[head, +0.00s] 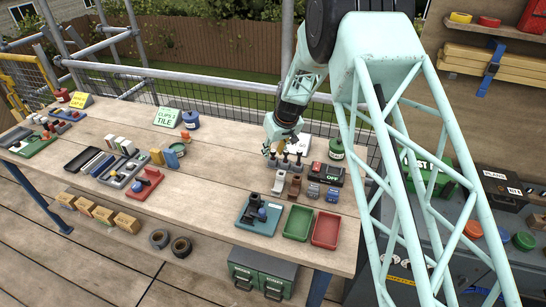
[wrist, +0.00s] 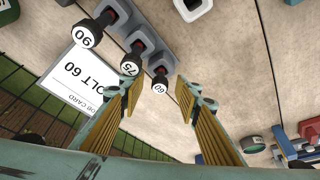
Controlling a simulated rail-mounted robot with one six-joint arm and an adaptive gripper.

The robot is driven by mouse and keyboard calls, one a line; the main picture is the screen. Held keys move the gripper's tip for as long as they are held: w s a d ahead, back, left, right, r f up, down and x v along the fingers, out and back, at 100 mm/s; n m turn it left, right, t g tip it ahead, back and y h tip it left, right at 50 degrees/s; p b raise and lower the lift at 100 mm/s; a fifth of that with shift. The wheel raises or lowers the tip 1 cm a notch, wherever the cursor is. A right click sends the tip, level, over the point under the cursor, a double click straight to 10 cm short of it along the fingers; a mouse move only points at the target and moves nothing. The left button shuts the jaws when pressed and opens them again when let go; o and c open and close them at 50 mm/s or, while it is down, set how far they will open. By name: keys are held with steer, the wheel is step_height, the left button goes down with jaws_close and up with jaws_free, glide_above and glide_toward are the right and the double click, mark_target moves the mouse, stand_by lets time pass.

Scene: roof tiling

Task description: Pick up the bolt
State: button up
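Several dark bolts stand in a grey rack (wrist: 148,42). In the wrist view their round caps read 90 (wrist: 86,34), 75 (wrist: 130,66) and 60 (wrist: 160,86). The bolt marked 60 shows in the gap between my fingers, and I cannot tell how far below them it is. My gripper (wrist: 156,82) is open and empty, with yellow-ribbed finger pads on either side. A white job card (wrist: 82,80) beside the rack reads "BOLT 60". In the head view my gripper (head: 269,152) is above the workbench at the left end of the bolt row (head: 291,162).
A green tin (head: 336,149) and a black box (head: 326,173) stand to the right. Bare wood lies left of the rack.

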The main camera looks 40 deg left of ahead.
steer(key=shift+w+a+f, duration=0.15)
steer(key=shift+a+f, duration=0.1)
steer(key=shift+f, duration=0.35)
steer(key=shift+c, duration=0.2)
steer(key=c, duration=0.9)
